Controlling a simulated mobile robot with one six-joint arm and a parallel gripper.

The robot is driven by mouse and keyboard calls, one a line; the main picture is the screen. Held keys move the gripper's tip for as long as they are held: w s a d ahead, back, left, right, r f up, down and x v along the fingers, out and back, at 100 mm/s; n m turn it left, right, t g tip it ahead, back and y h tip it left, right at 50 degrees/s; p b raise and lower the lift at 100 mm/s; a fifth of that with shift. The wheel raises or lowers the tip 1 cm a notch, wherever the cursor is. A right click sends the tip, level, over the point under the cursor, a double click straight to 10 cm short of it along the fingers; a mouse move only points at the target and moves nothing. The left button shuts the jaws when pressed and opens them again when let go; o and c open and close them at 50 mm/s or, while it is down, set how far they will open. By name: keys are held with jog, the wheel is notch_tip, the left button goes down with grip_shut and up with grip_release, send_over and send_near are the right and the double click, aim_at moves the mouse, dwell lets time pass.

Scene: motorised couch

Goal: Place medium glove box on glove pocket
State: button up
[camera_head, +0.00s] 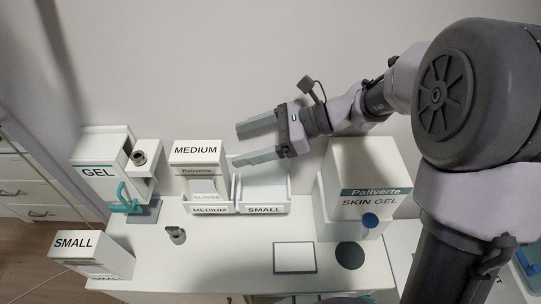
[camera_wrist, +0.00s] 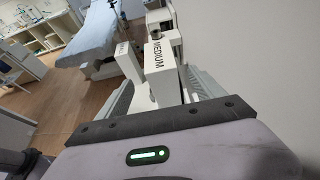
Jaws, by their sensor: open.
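The medium glove box (camera_head: 200,153) is white, with "MEDIUM" on its top. It stands upright in the left, MEDIUM-labelled glove pocket (camera_head: 210,210) of a white holder. Its lower part is hidden behind the pocket's front lip. My gripper (camera_head: 238,145) is open and empty, to the right of the box and above the SMALL-labelled pocket (camera_head: 264,209). Its fingers point left toward the box, with a gap between. In the wrist view the medium box (camera_wrist: 155,68) shows beyond and between the spread fingers (camera_wrist: 160,88).
A small glove box (camera_head: 78,252) stands at the table's front left. A GEL dispenser (camera_head: 98,172) stands left of the holder, a skin gel box (camera_head: 368,180) right. A small metal object (camera_head: 176,235), white square (camera_head: 295,257) and dark disc (camera_head: 350,254) lie in front.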

jog(key=s+d+r+n+t+h, duration=0.2)
jog(key=s+d+n+t+h, duration=0.5)
jog(key=s+d+n+h, duration=0.4)
jog(key=s+d+n, duration=0.1)
jog(key=s+d, duration=0.4)
jog(key=d, duration=0.3)
jog(key=shift+r+h, duration=0.3)
